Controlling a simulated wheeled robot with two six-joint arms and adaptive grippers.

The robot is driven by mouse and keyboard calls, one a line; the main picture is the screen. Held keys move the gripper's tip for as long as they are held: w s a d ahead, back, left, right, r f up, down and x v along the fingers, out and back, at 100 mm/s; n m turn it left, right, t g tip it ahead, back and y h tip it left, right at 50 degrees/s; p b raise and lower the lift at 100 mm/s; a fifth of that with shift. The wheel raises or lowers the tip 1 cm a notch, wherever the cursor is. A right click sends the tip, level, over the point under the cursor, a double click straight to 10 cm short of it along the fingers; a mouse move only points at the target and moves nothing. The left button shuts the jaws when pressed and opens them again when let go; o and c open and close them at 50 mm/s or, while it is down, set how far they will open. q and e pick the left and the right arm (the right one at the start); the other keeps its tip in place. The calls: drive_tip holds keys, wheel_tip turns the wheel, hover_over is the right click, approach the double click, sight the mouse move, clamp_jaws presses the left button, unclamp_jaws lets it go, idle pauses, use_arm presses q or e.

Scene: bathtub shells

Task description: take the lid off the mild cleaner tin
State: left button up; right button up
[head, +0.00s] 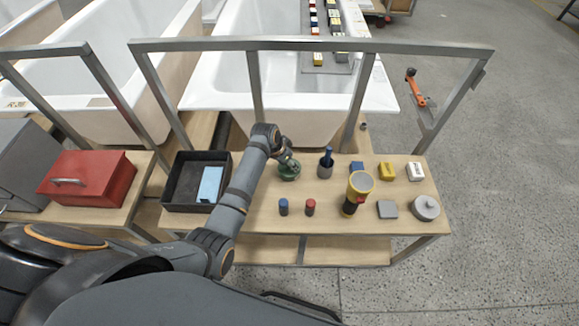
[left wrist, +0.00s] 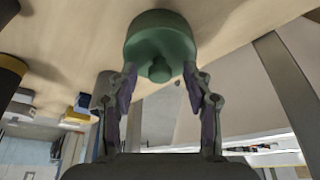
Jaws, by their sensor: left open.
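A green round tin (head: 289,172) with a knobbed lid stands on the wooden bench; in the left wrist view its green lid (left wrist: 160,35) and knob (left wrist: 160,71) face the camera. My left gripper (head: 287,159) is over this tin. In the left wrist view the open fingers (left wrist: 160,82) stand on either side of the knob, with gaps. A grey round tin (head: 426,208) with a knobbed lid stands at the bench's right end. I can read no label on either tin, so I cannot tell which is the mild cleaner. My right gripper is not in view.
A dark cup with a blue-handled tool (head: 326,164) stands just right of the green tin. Blue (head: 283,207) and red (head: 310,207) jars and a yellow-black torch-like object (head: 358,188) stand nearer. A black tray (head: 178,207) lies left. A metal rail (head: 310,44) runs behind.

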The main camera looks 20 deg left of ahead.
use_arm(q)
drive_tip(key=shift+s+r, duration=0.1)
drive_tip(key=shift+c, duration=1.1)
clamp_jaws()
